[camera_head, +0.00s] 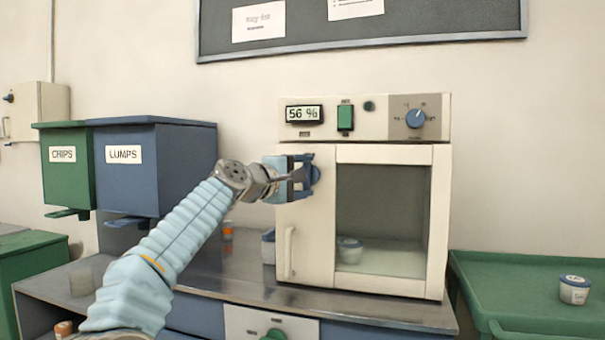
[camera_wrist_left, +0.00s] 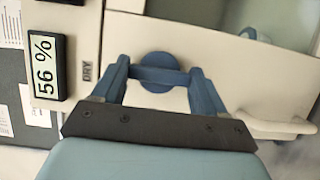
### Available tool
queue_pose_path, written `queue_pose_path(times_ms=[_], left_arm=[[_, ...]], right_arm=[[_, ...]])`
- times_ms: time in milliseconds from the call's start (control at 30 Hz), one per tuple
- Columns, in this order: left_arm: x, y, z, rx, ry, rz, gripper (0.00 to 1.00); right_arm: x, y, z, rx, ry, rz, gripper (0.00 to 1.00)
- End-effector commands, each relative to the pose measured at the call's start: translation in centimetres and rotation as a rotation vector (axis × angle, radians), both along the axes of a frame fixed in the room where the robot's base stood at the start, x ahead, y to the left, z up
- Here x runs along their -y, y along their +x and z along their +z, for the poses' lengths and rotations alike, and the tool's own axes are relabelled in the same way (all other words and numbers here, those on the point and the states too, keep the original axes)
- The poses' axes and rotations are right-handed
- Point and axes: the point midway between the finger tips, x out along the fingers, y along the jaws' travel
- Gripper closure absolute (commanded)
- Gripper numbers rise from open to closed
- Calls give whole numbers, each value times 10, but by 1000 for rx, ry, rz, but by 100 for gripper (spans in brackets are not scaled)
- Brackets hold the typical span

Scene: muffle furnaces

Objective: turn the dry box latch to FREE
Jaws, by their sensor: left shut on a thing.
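The dry box (camera_head: 313,220) is a cream cabinet with a glass window, standing on the metal counter. Its latch is a blue round knob (camera_wrist_left: 157,72) with a bar across it, on the upper left of the door. My left gripper (camera_head: 303,174) is at the latch, and in the left wrist view its blue fingers (camera_wrist_left: 160,78) are shut on the latch bar, one at each end. A DRY label (camera_wrist_left: 87,72) shows beside the knob. In the head view the gripper hides much of the latch. My right gripper is not in view.
The door handle (camera_head: 289,252) is below the latch. The display (camera_head: 303,114) reads 56 %. A small jar (camera_head: 350,250) stands inside the box. Green and blue bins (camera_head: 150,165) are at left. A green tray (camera_head: 530,318) with a jar (camera_head: 574,290) is at right.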

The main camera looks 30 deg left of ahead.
Motion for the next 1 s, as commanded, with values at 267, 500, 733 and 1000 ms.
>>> queue_pose_path(times_ms=[267,500,733,1000], left_arm=[[1,0,-1,-4,10,-2,58],[1,0,-1,-4,9,-2,16],[0,0,-1,-3,8,-1,2],[-3,-12,-2,-1,8,2,2]], right_arm=[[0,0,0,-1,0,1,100],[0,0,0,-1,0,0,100],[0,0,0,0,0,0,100],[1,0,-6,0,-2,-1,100]])
